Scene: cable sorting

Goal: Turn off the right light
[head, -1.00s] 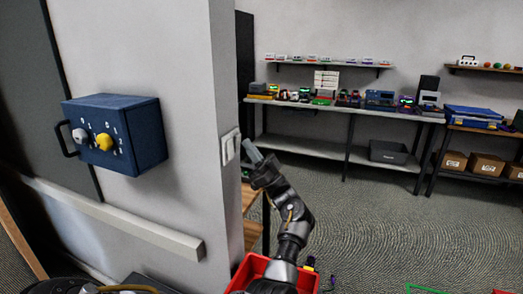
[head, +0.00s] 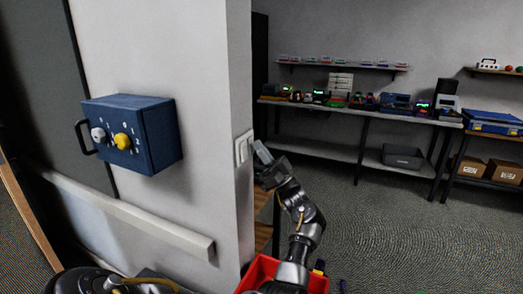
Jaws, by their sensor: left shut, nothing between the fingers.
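A white wall switch plate (head: 243,148) with two rockers side by side is on the narrow side of the grey pillar. My left gripper (head: 262,152) is shut and empty, with its fingertips just right of the plate, close to the right rocker. I cannot tell whether the fingertips touch it. The lamps themselves are out of view; the room at the right is dim. My right gripper is not in view.
A blue box (head: 134,134) with a white and a yellow knob juts from the pillar at the left. A white rail (head: 130,215) runs below it. A red bin (head: 262,273) stands below my left arm. Shelves with devices (head: 360,110) line the back wall.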

